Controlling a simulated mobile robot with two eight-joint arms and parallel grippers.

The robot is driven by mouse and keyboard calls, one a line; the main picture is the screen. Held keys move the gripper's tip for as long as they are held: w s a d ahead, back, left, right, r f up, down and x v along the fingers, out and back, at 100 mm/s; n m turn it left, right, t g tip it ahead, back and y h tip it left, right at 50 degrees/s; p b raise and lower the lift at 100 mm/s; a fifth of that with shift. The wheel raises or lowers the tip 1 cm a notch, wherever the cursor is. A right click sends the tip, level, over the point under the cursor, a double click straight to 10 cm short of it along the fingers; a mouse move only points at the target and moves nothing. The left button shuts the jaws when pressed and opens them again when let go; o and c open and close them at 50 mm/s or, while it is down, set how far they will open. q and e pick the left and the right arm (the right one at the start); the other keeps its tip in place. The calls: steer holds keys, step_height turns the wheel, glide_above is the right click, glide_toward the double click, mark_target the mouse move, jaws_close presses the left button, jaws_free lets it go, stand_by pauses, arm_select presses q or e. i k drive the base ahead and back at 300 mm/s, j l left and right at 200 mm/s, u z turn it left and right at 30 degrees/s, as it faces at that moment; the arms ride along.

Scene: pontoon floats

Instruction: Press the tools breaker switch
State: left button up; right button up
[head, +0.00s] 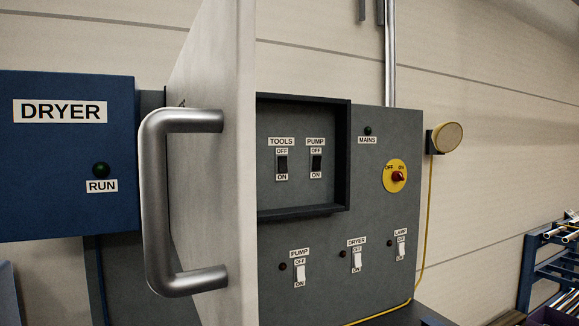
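The tools breaker switch (282,164) is a small black switch under a TOOLS label, with OFF above it and ON below. It sits in a dark-framed recess of the grey panel (350,232), left of a similar black pump breaker switch (316,163). I cannot tell for sure which way either black switch is set. The pale door (243,150) of the recess stands swung open to the left, with a thick metal handle (155,200) on its outer face. The recess front is uncovered. Neither of my grippers is in view.
White pump (300,273), dryer (356,260) and lamp (401,248) switches line the lower panel. A red mains knob (398,176) on a yellow disc is at right. The blue dryer box (65,165) is left, a yellow round lamp (447,138) right, a blue rack (550,265) far right.

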mark_target(282, 160)
steer(key=i+l+u, duration=0.2)
steer(key=u, duration=0.3)
steer(key=i+l+u, duration=0.15)
steer(key=u, duration=0.35)
steer(key=l, duration=0.1)
